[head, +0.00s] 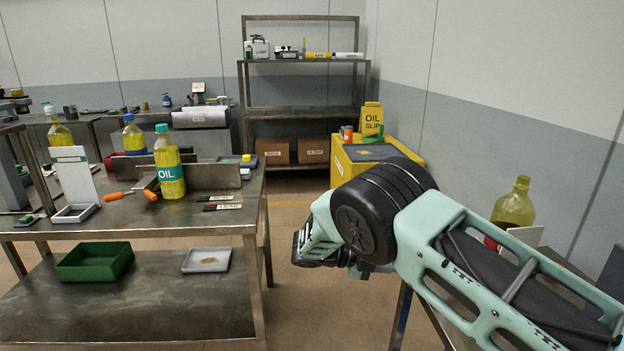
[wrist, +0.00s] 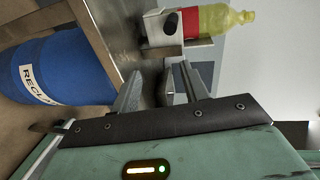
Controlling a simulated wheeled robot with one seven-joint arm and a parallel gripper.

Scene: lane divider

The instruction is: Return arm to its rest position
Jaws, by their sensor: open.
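My arm (head: 400,215) reaches across the right side of the head view, over the floor to the right of the steel workbench. My gripper (wrist: 158,88) is seen in the wrist view, its two grey fingers apart with nothing between them. In the head view I cannot make out the fingers.
A steel workbench (head: 150,220) at left holds an oil bottle (head: 169,168) and an orange-handled tool (head: 130,196). A yellow cabinet (head: 345,172) and a shelf rack (head: 305,110) stand behind. A blue drum (wrist: 55,65) is close left in the wrist view. Floor between bench and arm is clear.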

